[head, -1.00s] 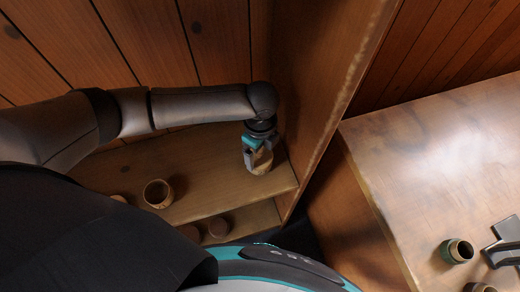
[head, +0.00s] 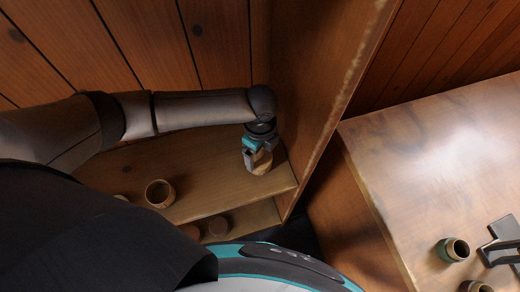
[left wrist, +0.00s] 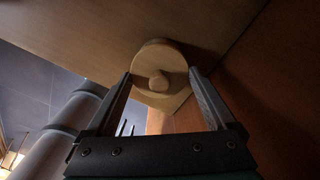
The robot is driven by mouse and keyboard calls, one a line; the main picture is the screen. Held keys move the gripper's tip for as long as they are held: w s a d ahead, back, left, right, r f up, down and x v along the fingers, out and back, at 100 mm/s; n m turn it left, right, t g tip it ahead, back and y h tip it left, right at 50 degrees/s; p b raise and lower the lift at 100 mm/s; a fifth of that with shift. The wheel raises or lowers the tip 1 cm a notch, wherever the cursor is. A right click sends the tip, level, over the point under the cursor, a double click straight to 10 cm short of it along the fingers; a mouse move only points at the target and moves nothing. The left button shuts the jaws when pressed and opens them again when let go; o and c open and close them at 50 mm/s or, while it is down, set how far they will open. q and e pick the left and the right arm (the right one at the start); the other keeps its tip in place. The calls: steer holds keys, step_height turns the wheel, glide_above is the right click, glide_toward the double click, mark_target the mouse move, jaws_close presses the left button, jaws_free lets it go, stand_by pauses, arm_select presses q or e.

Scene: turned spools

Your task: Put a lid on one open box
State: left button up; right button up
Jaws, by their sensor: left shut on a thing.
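My left gripper (head: 258,157) is at the right end of the upper shelf, close to the upright side panel. It is shut on a round wooden piece (head: 261,166). In the left wrist view this piece shows as a pale disc with a small round knob (left wrist: 158,80), between the two fingers. It looks like a knobbed lid; I cannot tell whether a box is under it. An open round wooden box (head: 160,194) stands to the left on the same shelf, its dark hollow facing up.
Round wooden pieces (head: 218,227) sit on the lower shelf. The shelf between gripper and open box is clear.

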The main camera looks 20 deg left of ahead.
mark_target(260, 153)
arm_select(q)
steer(key=o, duration=1)
steer(key=shift+r, duration=0.1)
steer(key=shift+r+p, duration=0.55)
steer(key=shift+p, duration=0.25)
steer(key=shift+r, duration=0.15)
step_height(260, 153, up, 7)
steer(key=p, duration=0.8)
stand_by(0.5)
